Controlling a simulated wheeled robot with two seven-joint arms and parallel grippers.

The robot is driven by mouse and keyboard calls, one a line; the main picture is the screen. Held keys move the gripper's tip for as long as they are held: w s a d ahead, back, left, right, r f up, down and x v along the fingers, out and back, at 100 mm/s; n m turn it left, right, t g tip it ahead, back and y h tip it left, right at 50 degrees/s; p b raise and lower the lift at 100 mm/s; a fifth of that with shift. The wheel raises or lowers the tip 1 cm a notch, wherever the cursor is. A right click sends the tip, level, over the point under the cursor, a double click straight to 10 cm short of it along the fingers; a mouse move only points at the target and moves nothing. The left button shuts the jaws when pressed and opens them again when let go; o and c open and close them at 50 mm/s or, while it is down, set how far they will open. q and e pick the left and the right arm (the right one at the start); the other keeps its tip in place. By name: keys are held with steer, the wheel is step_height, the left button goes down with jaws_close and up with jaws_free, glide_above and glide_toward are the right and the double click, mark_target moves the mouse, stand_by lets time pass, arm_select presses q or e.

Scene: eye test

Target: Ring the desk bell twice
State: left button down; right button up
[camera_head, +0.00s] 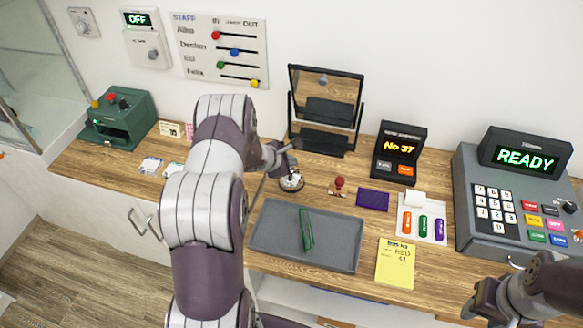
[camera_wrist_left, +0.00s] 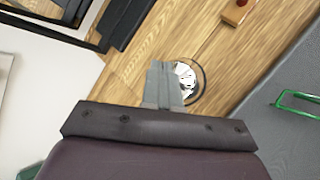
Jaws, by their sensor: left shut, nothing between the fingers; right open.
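The desk bell (camera_head: 291,183) is a small silver dome on a dark round base, standing on the wooden counter behind the grey tray. In the left wrist view the bell (camera_wrist_left: 187,84) shows just right of my fingertips, which hide part of its left side. My left gripper (camera_head: 288,162) is shut and empty, over the bell with its fingers pointing down at it. In the left wrist view the closed grey fingers (camera_wrist_left: 163,82) overlap the bell; I cannot tell whether they touch it. My right gripper (camera_head: 488,298) is open and empty at the lower right.
The grey tray (camera_head: 270,238) holds a green wire item (camera_head: 306,228). A red-handled stamp (camera_head: 339,184) and purple pad (camera_head: 373,199) lie right of the bell. A black-framed mirror (camera_head: 326,92) stands behind it. The number display (camera_head: 398,150) and register (camera_head: 470,232) stand farther right.

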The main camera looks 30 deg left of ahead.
arm_select(q)
steer(key=shift+r, duration=0.1)
steer(key=shift+r+p, duration=1.35)
steer(key=shift+r, duration=1.15)
